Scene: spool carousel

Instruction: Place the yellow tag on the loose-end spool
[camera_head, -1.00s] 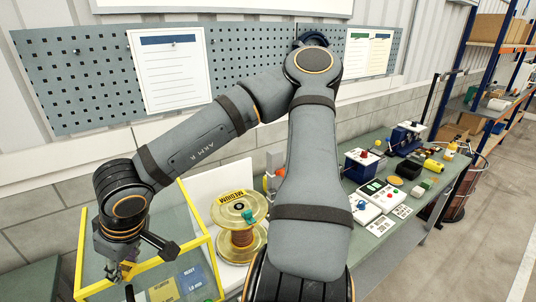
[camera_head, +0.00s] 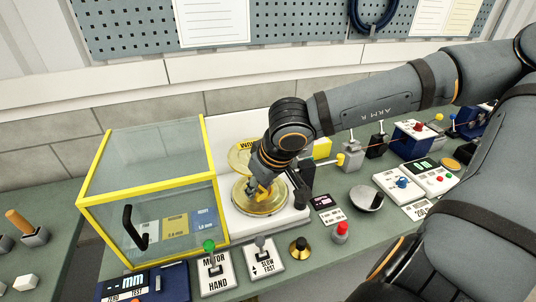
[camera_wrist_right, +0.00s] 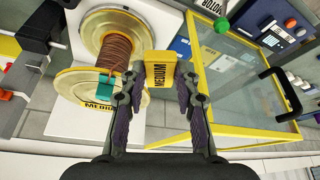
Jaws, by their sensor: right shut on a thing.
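The spool (camera_wrist_right: 113,58) carries copper-coloured wire between two yellowish flanges. A teal clip (camera_wrist_right: 105,86) sits at the near flange (camera_wrist_right: 75,95), which has a MEDIUM label. In the wrist view the tag appears to the right of the spool and apart from it. My left gripper is out of view.
A clear case with a yellow frame (camera_head: 140,193) stands left of the spool, with a black handle (camera_head: 128,222) and coloured cards inside. A lever box (camera_head: 215,273), another lever box (camera_head: 264,262) and a red button (camera_head: 341,230) stand in front. A white panel (camera_head: 225,133) stands behind.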

